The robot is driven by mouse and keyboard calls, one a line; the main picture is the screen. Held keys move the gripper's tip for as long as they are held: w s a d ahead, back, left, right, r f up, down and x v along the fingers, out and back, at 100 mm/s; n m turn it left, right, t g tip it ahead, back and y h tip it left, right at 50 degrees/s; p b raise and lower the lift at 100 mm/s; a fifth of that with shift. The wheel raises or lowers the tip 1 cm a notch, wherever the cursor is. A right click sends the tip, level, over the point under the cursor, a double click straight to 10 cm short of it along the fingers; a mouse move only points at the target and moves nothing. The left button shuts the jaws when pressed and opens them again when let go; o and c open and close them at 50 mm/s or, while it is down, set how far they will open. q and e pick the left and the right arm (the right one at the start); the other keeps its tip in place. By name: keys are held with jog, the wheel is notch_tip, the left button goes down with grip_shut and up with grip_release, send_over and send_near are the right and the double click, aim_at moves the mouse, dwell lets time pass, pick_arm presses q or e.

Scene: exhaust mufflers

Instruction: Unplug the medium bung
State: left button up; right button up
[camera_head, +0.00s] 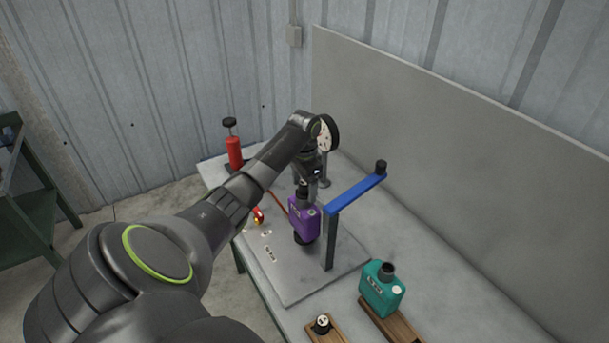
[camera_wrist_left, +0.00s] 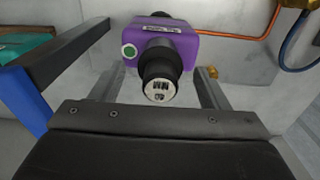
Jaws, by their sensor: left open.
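A purple muffler (camera_head: 304,221) stands on the grey plate, and it also shows in the left wrist view (camera_wrist_left: 185,50). A black bung (camera_wrist_left: 160,78) with a pale, marked end face sticks out of it toward the wrist camera. I cannot read its size. My left gripper (camera_head: 307,191) is above the purple muffler. In the left wrist view its two fingers (camera_wrist_left: 160,92) are apart, one on each side of the bung, with gaps visible; it is open. My right gripper is not in view.
A blue bar (camera_head: 355,194) on a grey post stands close right of the muffler. A teal muffler (camera_head: 380,291) sits on a wooden block at front right. A small black bung (camera_head: 322,324) is on another block. A red bottle-like item (camera_head: 234,151) stands behind left.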

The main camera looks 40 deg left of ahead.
pick_arm(q)
jog(key=c, duration=1.3)
jog(key=shift+r, duration=3)
